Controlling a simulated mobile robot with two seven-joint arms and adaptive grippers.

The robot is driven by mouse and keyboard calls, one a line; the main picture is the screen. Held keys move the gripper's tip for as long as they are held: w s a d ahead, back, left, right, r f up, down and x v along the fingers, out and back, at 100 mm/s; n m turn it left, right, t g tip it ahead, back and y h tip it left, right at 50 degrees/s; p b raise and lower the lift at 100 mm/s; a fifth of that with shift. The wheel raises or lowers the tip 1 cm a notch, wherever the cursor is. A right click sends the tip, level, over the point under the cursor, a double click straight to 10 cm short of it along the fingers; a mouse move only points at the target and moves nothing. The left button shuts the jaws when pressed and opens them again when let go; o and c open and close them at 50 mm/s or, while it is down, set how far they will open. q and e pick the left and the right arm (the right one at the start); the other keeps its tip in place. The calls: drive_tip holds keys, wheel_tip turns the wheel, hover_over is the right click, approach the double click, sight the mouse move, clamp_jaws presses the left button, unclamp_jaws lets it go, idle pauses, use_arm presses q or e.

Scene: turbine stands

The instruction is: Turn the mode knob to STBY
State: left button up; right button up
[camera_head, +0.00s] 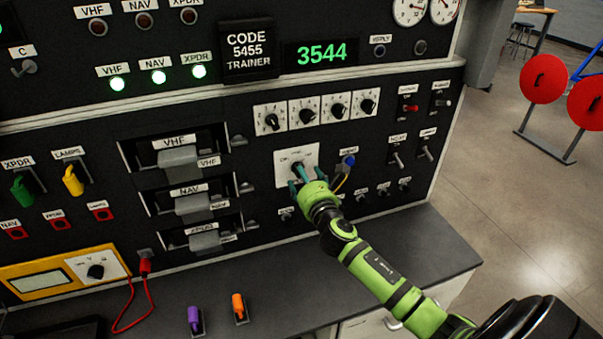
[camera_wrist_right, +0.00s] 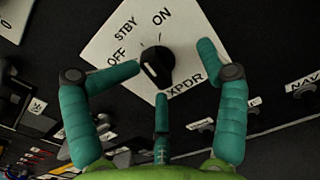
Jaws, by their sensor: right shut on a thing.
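The mode knob (camera_wrist_right: 157,67) is black and sits on a white plate (camera_wrist_right: 113,22) lettered OFF, STBY, ON and XPDR. A white mark shows on the knob's lower left side; I cannot tell exactly which label it points to. My right gripper (camera_wrist_right: 170,62) has its teal fingers around the knob and is shut on it. In the head view, my right gripper (camera_head: 299,175) reaches the white plate (camera_head: 310,152) from the lower right and hides most of the knob. My left gripper is not in view.
A blue-tipped switch (camera_head: 348,160) is close right of my gripper. Four small dials in a row sit above, the first one (camera_head: 271,120) at left. VHF, NAV and XPDR drawer units (camera_head: 180,160) are to the left. A dark counter (camera_head: 330,265) lies below.

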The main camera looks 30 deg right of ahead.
drive_tip(key=shift+o, duration=0.7)
drive_tip(key=shift+f, duration=0.25)
drive_tip(key=shift+p+v, duration=0.65)
drive_tip(key=shift+v, duration=1.7)
